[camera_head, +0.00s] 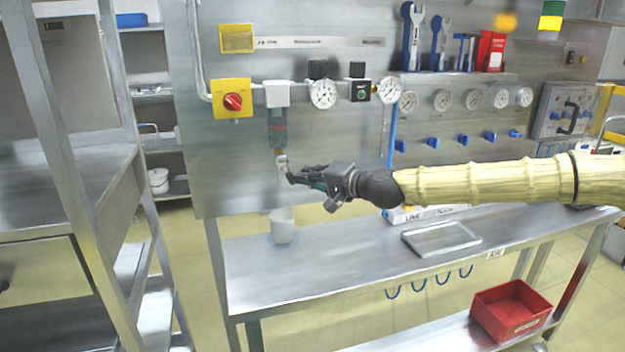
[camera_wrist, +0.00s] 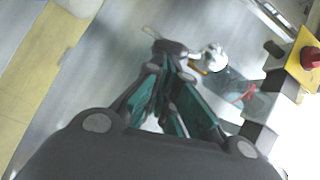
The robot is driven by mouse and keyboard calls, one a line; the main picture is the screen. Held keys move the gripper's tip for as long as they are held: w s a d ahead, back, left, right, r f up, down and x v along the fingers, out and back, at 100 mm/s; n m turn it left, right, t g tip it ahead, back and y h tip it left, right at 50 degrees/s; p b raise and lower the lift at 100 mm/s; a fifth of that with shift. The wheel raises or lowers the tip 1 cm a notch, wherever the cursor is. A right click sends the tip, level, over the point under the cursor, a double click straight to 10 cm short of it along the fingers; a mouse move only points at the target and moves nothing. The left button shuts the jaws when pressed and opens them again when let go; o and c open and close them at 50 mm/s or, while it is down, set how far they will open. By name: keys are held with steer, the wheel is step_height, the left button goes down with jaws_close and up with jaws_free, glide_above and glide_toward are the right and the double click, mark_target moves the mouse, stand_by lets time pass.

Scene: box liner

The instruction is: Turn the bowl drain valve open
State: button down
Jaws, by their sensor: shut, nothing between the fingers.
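The filter bowl (camera_head: 278,133) hangs from the air line on the steel panel. The bowl drain valve, a small pale fitting (camera_head: 281,160), is at its lower end. The valve also shows in the wrist view (camera_wrist: 213,58), with the dark see-through bowl (camera_wrist: 240,92) beside it. My gripper (camera_head: 291,177) is shut and empty, just below and right of the valve in the head view. In the wrist view its fingertips (camera_wrist: 170,47) lie close left of the valve. Whether they touch it I cannot tell. Part of the valve's handle is hidden.
A white cup (camera_head: 282,226) stands on the steel bench (camera_head: 330,255) below the valve. A red rotary switch (camera_head: 233,101) on a yellow plate and a gauge (camera_head: 323,94) flank the bowl above. A shallow tray (camera_head: 441,239) lies farther right. A steel rack (camera_head: 75,190) stands left.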

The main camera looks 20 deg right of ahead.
steer(key=shift+a+f+m+t+y+b, duration=0.25)
steer(key=shift+f+m+b, duration=0.2)
steer(key=shift+b, duration=0.95)
steer(key=shift+a+f+m+t+y+b, duration=0.15)
steer(key=shift+f+m+y+b, duration=0.25)
steer(key=shift+b, duration=0.95)
steer(key=shift+a+b, duration=0.4)
steer(key=shift+b, duration=0.75)
steer(key=shift+h, duration=0.25)
steer(key=w+d+p+v, duration=0.1)
steer(key=d+v, duration=0.1)
steer(key=v, duration=1)
steer(key=shift+d, duration=0.4)
